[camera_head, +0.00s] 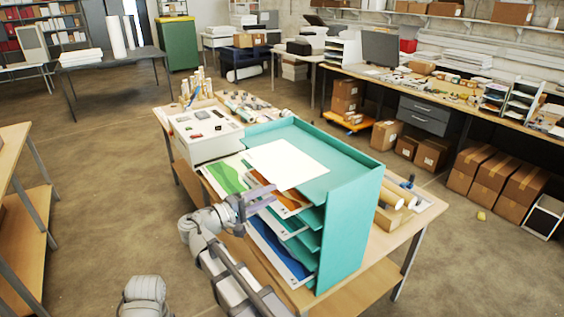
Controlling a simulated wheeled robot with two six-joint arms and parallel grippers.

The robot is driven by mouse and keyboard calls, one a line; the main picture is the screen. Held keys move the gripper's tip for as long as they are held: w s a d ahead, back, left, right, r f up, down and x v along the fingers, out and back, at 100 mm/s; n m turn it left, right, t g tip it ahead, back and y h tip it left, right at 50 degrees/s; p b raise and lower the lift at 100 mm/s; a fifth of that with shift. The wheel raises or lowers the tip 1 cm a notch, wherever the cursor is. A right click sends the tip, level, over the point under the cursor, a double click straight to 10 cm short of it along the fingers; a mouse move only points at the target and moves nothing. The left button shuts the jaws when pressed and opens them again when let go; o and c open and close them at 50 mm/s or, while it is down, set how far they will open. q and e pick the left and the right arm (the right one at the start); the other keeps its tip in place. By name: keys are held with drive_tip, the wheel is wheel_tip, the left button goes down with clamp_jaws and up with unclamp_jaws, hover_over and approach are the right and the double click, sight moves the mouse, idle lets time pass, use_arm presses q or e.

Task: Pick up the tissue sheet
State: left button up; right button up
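A plain white sheet (285,163), which looks like the tissue sheet, lies flat on the top shelf of the teal tray rack (343,222). My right gripper (270,196) is at the rack's left, open side, just below and in front of the white sheet. Its two grey fingers look apart, with nothing clearly held between them. It partly covers printed sheets on the shelves below, including a green one (228,177) and a blue one (272,250). My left gripper is not in view.
The rack stands on a wooden table (405,238). A white machine (205,132) is behind it to the left, with small tools nearby. Cardboard rolls (392,215) lie to the right of the rack. A wooden bench (22,215) is at far left, with open floor between.

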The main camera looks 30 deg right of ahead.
drive_tip(key=shift+w+d, duration=0.2)
drive_tip(key=shift+d, duration=0.65)
drive_tip(key=shift+w+d, duration=0.15)
drive_tip(key=shift+d, duration=0.75)
drive_tip(key=shift+w+d, duration=0.2)
drive_tip(key=shift+d, duration=0.65)
clamp_jaws()
